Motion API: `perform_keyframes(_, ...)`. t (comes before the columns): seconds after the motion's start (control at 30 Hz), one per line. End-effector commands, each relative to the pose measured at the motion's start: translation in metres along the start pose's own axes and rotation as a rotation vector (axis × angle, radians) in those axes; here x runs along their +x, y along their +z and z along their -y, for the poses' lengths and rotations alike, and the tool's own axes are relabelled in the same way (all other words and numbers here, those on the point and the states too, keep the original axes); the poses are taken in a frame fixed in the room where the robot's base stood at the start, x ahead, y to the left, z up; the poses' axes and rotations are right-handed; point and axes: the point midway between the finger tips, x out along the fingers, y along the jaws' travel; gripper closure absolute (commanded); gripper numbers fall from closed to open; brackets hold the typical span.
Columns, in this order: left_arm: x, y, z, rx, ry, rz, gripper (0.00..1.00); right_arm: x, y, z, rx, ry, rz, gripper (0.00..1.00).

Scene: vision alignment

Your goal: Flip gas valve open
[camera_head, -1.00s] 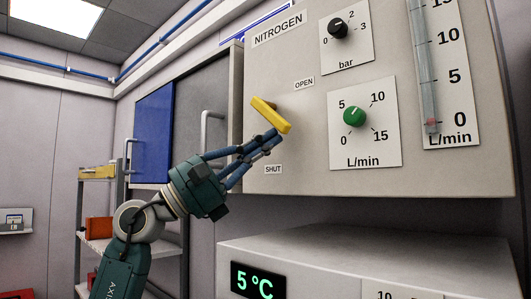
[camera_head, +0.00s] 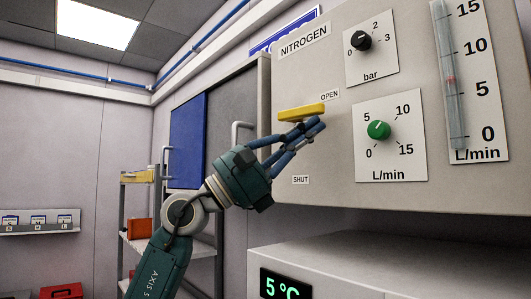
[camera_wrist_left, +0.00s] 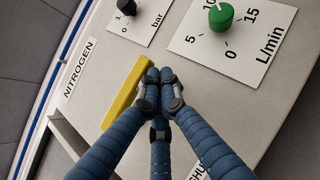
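The yellow valve lever (camera_head: 301,112) is on the NITROGEN panel (camera_head: 330,180), just below the OPEN label (camera_head: 329,94) and well above the SHUT label (camera_head: 300,180). It looks nearly level in the head view. My left gripper (camera_head: 316,124) has its blue fingers closed together just below the lever. In the left wrist view the lever (camera_wrist_left: 125,92) lies along the left side of the closed fingertips (camera_wrist_left: 159,76), not between them. They look in contact or very close. The red float (camera_head: 450,80) in the flow tube sits between 5 and 10. My right gripper is out of view.
A black bar knob (camera_head: 361,41) and a green L/min knob (camera_head: 379,130) are on the panel right of the lever. A white box with a 5 °C display (camera_head: 284,287) stands below. A blue-doored cabinet (camera_head: 187,142) and shelves are behind my left arm.

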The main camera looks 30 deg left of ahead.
Motion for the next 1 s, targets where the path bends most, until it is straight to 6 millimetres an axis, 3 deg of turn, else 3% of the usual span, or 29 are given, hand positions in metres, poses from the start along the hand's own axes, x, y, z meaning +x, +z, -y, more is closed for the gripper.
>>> perform_keyframes(0.67,0.0,0.0,0.001,0.0,0.001,0.0,1.0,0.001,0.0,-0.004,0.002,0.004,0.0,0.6)
perform_keyframes(0.87,-0.018,-0.014,0.014,0.0,0.0,-0.001,1.0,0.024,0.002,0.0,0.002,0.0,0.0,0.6)
perform_keyframes(1.0,-0.041,-0.024,0.027,0.002,0.0,0.001,1.0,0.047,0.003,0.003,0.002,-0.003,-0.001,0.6)
